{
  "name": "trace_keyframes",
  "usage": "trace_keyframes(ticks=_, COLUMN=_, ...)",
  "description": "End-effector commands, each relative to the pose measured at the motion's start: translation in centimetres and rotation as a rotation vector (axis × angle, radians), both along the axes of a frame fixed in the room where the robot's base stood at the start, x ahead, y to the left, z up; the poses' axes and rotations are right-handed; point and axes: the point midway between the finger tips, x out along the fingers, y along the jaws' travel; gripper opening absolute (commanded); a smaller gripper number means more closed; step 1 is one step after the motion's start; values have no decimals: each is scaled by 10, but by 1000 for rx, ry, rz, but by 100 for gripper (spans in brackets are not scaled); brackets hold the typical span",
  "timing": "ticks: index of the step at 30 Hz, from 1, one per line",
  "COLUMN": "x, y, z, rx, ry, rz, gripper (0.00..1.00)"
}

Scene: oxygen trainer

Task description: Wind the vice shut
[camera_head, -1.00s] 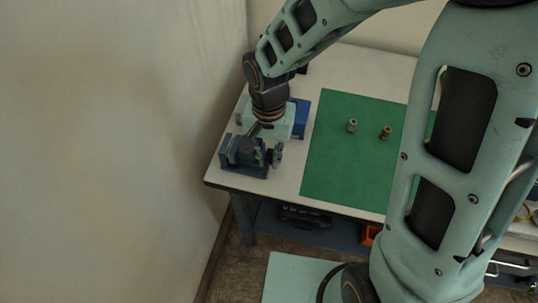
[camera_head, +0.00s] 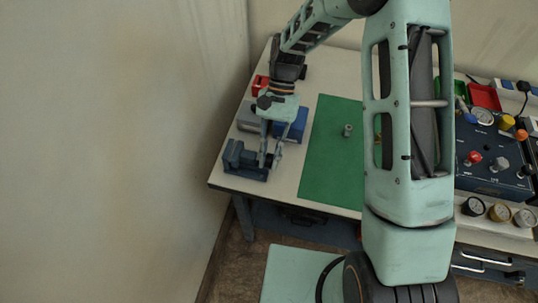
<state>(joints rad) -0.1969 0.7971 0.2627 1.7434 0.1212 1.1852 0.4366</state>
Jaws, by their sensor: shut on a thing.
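The blue-grey vice (camera_head: 240,162) stands at the front left corner of the white-topped bench. A gap shows between its upright jaws. My gripper (camera_head: 270,161) points down at the vice's right end, with its two fingers around the vice handle, and is shut on it. The handle is small and mostly hidden by the fingers, so its angle cannot be told.
A blue bin (camera_head: 297,124) stands just behind my gripper, with a grey bin (camera_head: 248,118) and a red bin (camera_head: 260,83) nearby. A grey fitting (camera_head: 347,130) stands on the green mat (camera_head: 325,170). A dark panel with knobs (camera_head: 490,160) is at the right.

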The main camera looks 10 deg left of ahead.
Motion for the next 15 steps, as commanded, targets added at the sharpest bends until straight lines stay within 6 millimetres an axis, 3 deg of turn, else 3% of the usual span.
trace_keyframes(ticks=15, x=6, y=-3, z=-2, rx=16, ry=261, rz=0, gripper=0)
